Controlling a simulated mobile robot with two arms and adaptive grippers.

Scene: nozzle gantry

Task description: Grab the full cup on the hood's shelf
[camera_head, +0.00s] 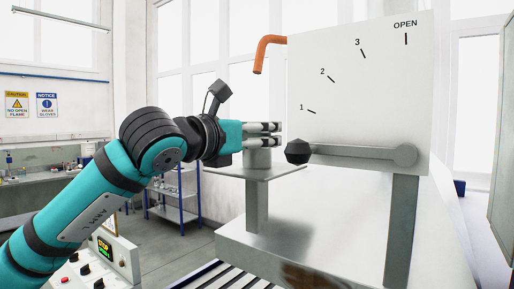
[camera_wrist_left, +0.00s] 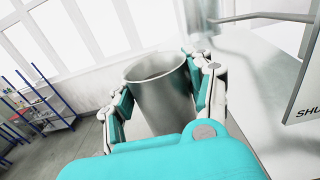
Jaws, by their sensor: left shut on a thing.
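A grey metal cup (camera_head: 258,158) shows below the fingers of my left gripper (camera_head: 262,133) in the head view. It stands upright at a small grey plate on a post. In the left wrist view, the same cup (camera_wrist_left: 163,98) sits between the fingers of my left gripper (camera_wrist_left: 160,100), which close on it from both sides. Its open rim faces up, but I cannot tell what is inside. The fingers hide part of the cup in both views. My right gripper is not in view.
An orange nozzle (camera_head: 268,48) hangs above the cup. A white panel (camera_head: 362,75) marked 1, 2, 3 and OPEN stands to the right, with a grey lever (camera_head: 358,153) ending in a dark knob (camera_head: 298,151) close to the cup. The small plate (camera_head: 285,173) has little free room.

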